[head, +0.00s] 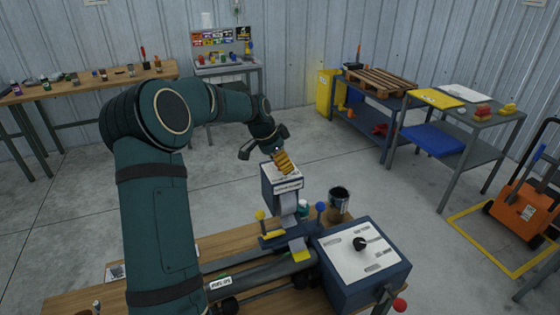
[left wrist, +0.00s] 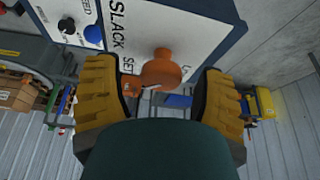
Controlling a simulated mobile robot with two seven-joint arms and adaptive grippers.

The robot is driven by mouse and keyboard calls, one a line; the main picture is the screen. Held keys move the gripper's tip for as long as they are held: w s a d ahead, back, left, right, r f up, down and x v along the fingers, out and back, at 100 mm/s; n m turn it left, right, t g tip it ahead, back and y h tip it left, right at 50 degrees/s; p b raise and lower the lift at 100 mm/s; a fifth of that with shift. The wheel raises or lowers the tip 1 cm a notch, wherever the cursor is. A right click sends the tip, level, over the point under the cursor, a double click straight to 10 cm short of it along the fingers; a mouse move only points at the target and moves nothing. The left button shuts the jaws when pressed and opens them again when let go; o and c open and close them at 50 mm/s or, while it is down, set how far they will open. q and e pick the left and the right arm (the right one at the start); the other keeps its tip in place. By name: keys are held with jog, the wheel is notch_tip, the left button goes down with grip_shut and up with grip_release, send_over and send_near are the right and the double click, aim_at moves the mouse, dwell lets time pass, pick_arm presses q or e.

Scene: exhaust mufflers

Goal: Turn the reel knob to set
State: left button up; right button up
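The reel knob (left wrist: 160,70) is orange and stands on a white panel (left wrist: 135,30) printed with SLACK and SET in the left wrist view. Its pointer direction is hard to tell. My left gripper (left wrist: 160,92) is open, with a yellow ribbed finger on each side of the knob and a visible gap to each. In the head view, my left gripper (head: 267,158) is at the top of a small blue-grey box (head: 284,187); the knob cannot be made out there. My right gripper is in neither view.
On the same panel are a blue knob (left wrist: 93,35) and a black knob (left wrist: 66,26). On the wooden bench (head: 72,292), a larger box (head: 372,275) with a black knob stands to the right, and a dark can (head: 339,198) behind it.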

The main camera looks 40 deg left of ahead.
pick_arm(q)
jog(key=shift+r, duration=0.15)
jog(key=v, duration=1.2)
jog(key=shift+s, duration=0.1)
